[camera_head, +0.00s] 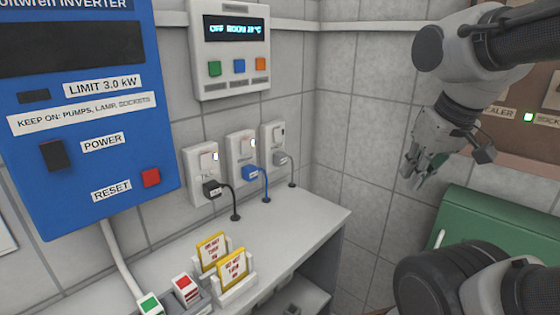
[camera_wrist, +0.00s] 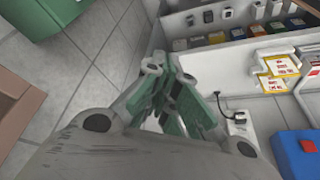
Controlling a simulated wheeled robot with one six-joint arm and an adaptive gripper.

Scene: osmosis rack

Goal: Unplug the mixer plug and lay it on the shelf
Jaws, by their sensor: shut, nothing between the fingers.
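Three wall sockets hold plugs: a black plug (camera_head: 213,189) on the left, a blue plug (camera_head: 252,173) in the middle and a grey plug (camera_head: 283,159) on the right. I cannot read their labels, so I cannot tell which is the mixer plug. Their cords run down to the light grey shelf (camera_head: 300,218) below. A black plug in its socket also shows in the wrist view (camera_wrist: 238,117). My gripper (camera_head: 415,176) is up to the right of the sockets, apart from them. It is shut and empty; its green-padded fingers show in the wrist view (camera_wrist: 183,105).
Yellow-framed cards (camera_head: 232,268) stand in holders at the shelf's front. A blue inverter panel (camera_head: 85,110) and a white display unit (camera_head: 231,52) hang on the tiled wall. A green box (camera_head: 500,225) stands at right. The shelf's right end is clear.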

